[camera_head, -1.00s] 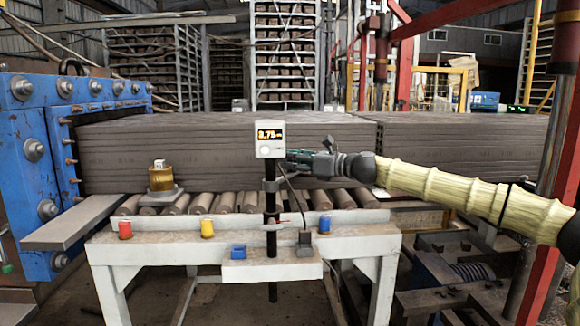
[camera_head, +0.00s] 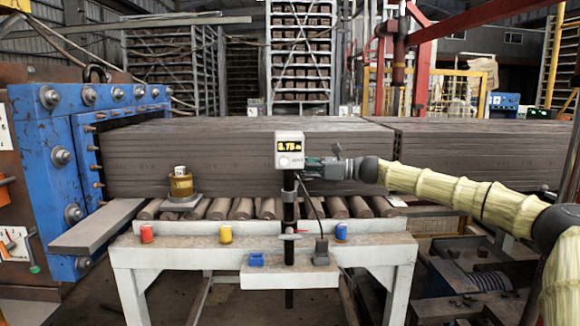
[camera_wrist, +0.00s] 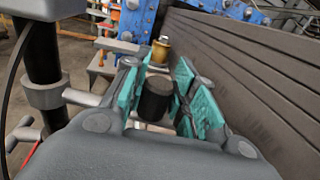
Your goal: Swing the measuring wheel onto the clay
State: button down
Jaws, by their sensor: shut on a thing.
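A measuring unit with a white display box (camera_head: 289,150) stands on a black upright post (camera_head: 289,215) in front of the clay (camera_head: 240,158), a long grey-brown ribbed slab on rollers. My gripper (camera_head: 314,168) is just right of the post, close to the clay's front face. In the wrist view its teal fingers (camera_wrist: 157,70) are shut on a dark cylindrical knob (camera_wrist: 155,100). A grey rod (camera_wrist: 82,97) runs from the post's collar toward the fingers. The clay (camera_wrist: 250,75) runs along the right there. I cannot make out the measuring wheel clearly; the fingers may hide it.
A blue bolted machine (camera_head: 60,140) stands at the left. A brass-coloured pot (camera_head: 181,184) sits by the rollers (camera_head: 245,208). A cable hangs beside the post. A red frame stands at the right.

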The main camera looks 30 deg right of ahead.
jog(key=shift+r, duration=0.15)
jog(key=c, duration=1.1)
grip_release()
jog(key=shift+w, duration=0.1)
jog(key=shift+c, duration=0.2)
jog(key=v, duration=1.2)
jog(key=shift+d, duration=0.2)
